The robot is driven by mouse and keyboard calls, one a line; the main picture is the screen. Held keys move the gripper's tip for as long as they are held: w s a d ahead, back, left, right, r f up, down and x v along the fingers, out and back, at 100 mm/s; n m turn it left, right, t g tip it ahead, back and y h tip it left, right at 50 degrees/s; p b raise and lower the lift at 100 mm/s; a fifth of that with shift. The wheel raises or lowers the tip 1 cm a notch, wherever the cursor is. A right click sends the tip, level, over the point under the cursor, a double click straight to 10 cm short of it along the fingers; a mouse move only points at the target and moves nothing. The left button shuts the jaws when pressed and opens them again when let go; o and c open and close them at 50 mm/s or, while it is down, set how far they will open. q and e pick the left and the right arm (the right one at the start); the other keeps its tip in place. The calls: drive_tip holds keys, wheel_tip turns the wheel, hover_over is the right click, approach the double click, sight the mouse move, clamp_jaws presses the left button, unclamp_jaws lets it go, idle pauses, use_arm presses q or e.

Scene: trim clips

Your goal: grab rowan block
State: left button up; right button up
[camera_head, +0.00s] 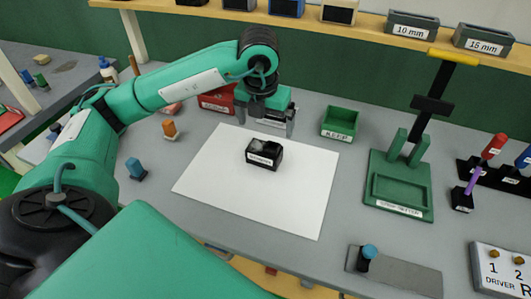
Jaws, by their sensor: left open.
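A black block (264,155) with a white label on its front sits on the white sheet (235,196) in the middle of the bench. The label is too small to read, so I cannot tell if it says rowan. My left gripper (270,121) is open, above and behind the block near the sheet's far edge, with its fingers pointing down. It is apart from the block, and nothing shows between its fingers. My right gripper is not in view.
A red bin (214,101) is behind and left of my gripper, partly hidden by the arm. A green tray (341,123) stands right of the sheet. A green fixture (399,190) with a tall black lever is farther right. An orange piece (169,128) and blue piece (135,169) stand left.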

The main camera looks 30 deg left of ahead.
sight(264, 148)
use_arm(q)
drive_tip(key=f, duration=0.5)
drive_tip(key=shift+w+a+f, duration=0.1)
drive_tip(key=shift+w+f, duration=0.25)
drive_tip(key=shift+w, duration=0.05)
drive_tip(key=f, duration=0.1)
drive_tip(key=f+p, duration=0.1)
drive_tip(key=f, duration=0.2)
drive_tip(key=shift+a+f+p, duration=0.2)
drive_tip(key=shift+a+p, duration=0.1)
drive_tip(key=shift+p, duration=0.05)
drive_tip(key=shift+w+f, duration=0.1)
drive_tip(key=shift+f, duration=0.25)
drive_tip(key=c, duration=1)
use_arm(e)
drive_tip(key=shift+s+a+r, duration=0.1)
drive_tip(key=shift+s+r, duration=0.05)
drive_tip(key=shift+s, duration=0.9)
